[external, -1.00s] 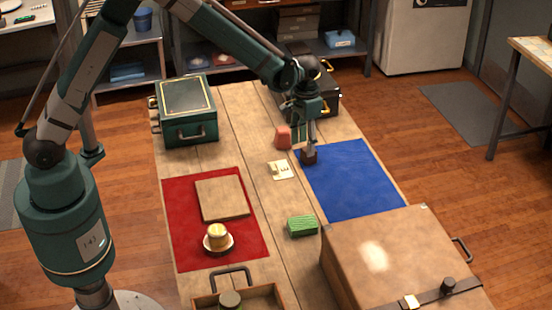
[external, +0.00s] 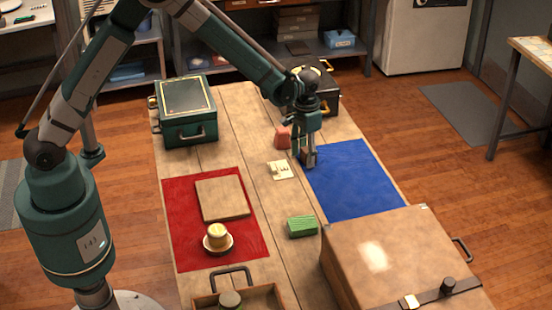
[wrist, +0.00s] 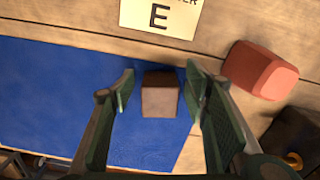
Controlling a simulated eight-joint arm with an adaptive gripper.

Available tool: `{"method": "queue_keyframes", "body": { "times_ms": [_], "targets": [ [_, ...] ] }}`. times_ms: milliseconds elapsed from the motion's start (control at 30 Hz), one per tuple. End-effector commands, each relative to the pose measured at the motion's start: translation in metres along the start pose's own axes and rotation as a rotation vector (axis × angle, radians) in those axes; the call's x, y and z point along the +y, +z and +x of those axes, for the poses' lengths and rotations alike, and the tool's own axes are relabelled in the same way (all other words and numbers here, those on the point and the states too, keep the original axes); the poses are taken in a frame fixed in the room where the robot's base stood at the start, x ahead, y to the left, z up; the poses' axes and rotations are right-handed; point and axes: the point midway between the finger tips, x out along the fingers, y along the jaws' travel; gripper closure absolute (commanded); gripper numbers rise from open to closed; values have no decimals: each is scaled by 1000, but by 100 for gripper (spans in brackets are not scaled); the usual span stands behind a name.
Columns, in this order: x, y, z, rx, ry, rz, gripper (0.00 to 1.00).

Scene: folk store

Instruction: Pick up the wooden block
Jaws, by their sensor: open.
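The wooden block (wrist: 160,96) is a small brown cube, seen in the wrist view at the edge of the blue mat (wrist: 50,95). My gripper (wrist: 160,88) is open, with one finger on each side of the block. In the wrist view a small gap shows between the block and each finger. In the external view my gripper (external: 306,157) is down around the block at the upper left corner of the blue mat (external: 352,180). The fingers mostly hide the block there.
A red block (wrist: 262,70) is close beside one finger. A card with a letter E (wrist: 160,14) lies nearby. A black case (external: 322,95) stands behind. A green block (external: 302,226) and a large brown case (external: 400,260) are nearer the camera.

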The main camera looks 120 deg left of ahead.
Motion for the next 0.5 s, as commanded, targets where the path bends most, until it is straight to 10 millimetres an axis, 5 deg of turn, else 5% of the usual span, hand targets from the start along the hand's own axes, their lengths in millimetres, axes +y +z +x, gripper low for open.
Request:
{"method": "queue_keyframes", "body": {
  "times_ms": [400,500],
  "targets": [
    [0,0,0,0,0,0,54],
    [0,0,0,0,0,0,67]
  ]
}}
